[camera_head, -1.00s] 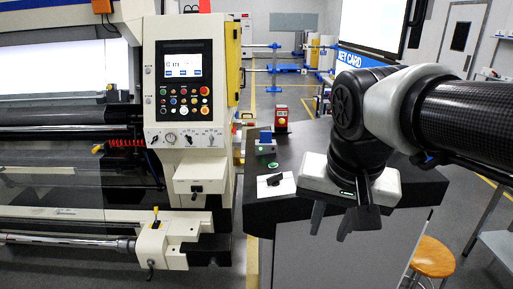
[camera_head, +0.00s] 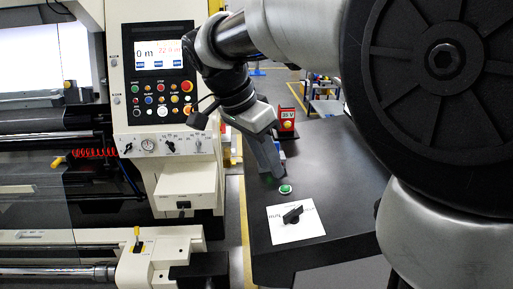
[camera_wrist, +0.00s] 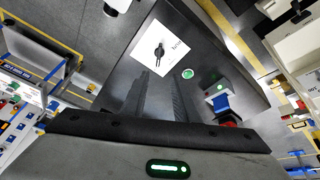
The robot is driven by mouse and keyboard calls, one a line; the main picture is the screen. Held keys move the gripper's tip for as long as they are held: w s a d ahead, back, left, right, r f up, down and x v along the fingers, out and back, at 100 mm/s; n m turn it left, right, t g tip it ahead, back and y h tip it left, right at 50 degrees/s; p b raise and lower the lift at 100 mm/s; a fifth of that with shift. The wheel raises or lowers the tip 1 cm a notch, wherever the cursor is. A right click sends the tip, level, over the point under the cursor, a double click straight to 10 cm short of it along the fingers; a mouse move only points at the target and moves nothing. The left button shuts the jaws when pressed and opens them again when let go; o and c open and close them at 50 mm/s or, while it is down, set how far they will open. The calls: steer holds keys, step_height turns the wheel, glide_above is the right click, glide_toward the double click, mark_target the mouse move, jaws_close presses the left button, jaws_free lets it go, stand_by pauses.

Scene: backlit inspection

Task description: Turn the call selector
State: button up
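The call selector is a black rotary knob (camera_head: 293,213) on a white square plate (camera_head: 300,233) with small lettering, on the dark bench top. The knob also shows in the wrist view (camera_wrist: 158,50), upper middle, uncovered. My gripper (camera_head: 274,170) points down above the bench, behind the knob in the head view and apart from it. In the wrist view my gripper's two grey fingers (camera_wrist: 163,85) show with a gap between them and nothing held. In the head view the fingers overlap, so the gap is hidden there.
A green button (camera_head: 285,189) sits on the bench just behind the plate. A red box (camera_head: 287,120) stands farther back. A large cream machine with a control panel (camera_head: 158,70) is at left. The bench front around the plate is clear. My own arm hides the right side.

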mark_target(293, 210)
steer(key=x, duration=1.6)
steer(key=shift+s+d+f, duration=0.1)
steer(key=shift+d+f, duration=0.05)
steer(key=shift+f, duration=0.2)
jaws_close()
